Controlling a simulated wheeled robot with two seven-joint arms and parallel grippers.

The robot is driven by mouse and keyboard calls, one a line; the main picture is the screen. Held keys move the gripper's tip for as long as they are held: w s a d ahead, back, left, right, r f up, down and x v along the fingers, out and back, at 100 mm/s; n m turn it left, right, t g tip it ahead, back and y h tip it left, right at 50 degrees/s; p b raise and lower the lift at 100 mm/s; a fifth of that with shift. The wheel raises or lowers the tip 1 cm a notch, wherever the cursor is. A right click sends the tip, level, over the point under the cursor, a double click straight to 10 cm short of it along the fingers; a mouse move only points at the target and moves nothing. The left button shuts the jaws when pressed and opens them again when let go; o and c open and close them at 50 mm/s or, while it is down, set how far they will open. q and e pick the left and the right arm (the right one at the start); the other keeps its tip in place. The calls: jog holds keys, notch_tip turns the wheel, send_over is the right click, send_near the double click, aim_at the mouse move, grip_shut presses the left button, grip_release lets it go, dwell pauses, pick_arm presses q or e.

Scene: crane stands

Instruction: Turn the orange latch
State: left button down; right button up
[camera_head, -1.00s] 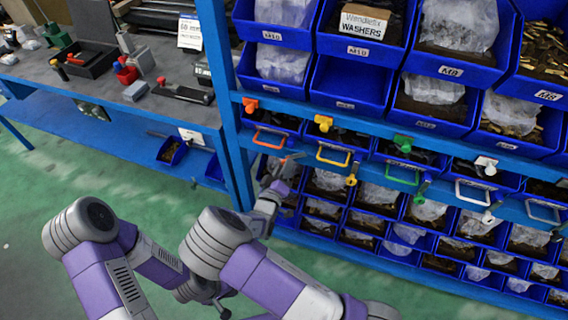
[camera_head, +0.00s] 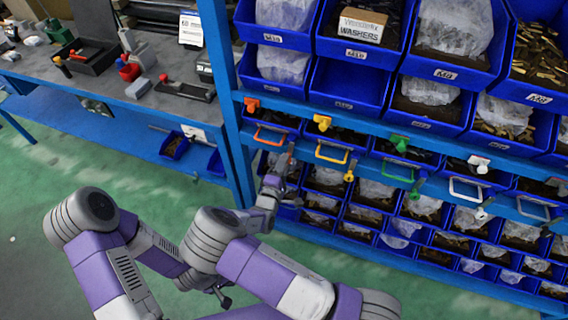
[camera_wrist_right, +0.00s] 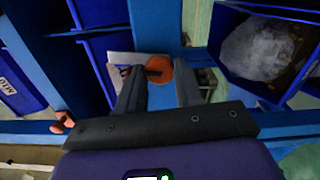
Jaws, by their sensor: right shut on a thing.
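The orange latch shows in the right wrist view as a round orange disc (camera_wrist_right: 158,71) with a dark lever across it, between and beyond the fingertips. My right gripper (camera_head: 281,168) reaches the shelf front below the orange drawer handle (camera_head: 270,135); its fingers also show in the right wrist view (camera_wrist_right: 160,88). It is shut on the latch, with the fingers held apart, and in the head view it hides most of the latch. My left gripper (camera_head: 222,296) is low in the head view, partly behind my right arm; its jaw state is unclear.
An orange knob (camera_head: 251,104) sits above the orange handle. Blue bins (camera_head: 345,88) fill the shelf above and below. A workbench (camera_head: 110,95) with tools stands at the left; green floor is open before it.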

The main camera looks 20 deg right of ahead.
jog(key=shift+n, duration=0.5)
jog(key=o, duration=1)
jog(key=shift+o, duration=0.2)
jog(key=v, duration=0.7)
jog(key=shift+s+a+p, duration=0.2)
jog(key=shift+s+p, duration=0.05)
jog(key=shift+p, duration=0.2)
